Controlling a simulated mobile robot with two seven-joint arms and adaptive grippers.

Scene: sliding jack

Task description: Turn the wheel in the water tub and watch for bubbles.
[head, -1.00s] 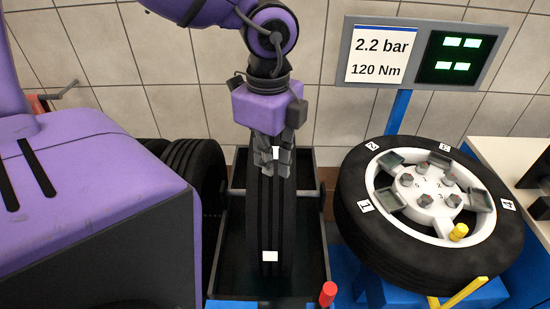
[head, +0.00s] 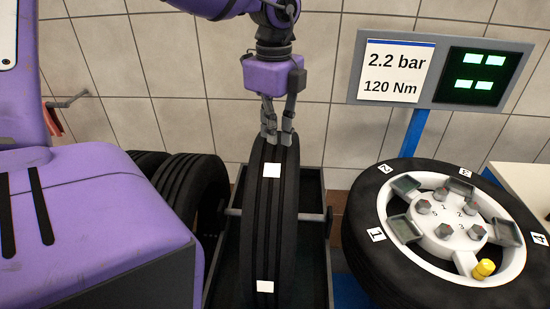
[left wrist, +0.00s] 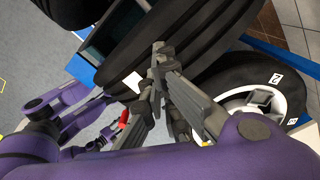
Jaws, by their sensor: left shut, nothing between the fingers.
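The wheel (head: 272,225) stands upright in the dark water tub (head: 318,265), tread toward me, with white patches on the tread. My left gripper (head: 278,140) is at the top of the wheel, fingers pointing down, shut with nothing between them. I cannot tell whether the fingertips touch the tread. In the left wrist view my left gripper (left wrist: 158,48) is in front of the wheel's tread (left wrist: 185,32), near a white patch. The water is dark in the tub and no bubbles can be made out.
A second wheel (head: 362,232) with numbered tags and a yellow cap lies flat at the right. A sign (head: 398,72) reads 2.2 bar and 120 Nm, beside a green-lit display (head: 481,75). More tyres (head: 190,190) stand left of the tub. A tiled wall is behind.

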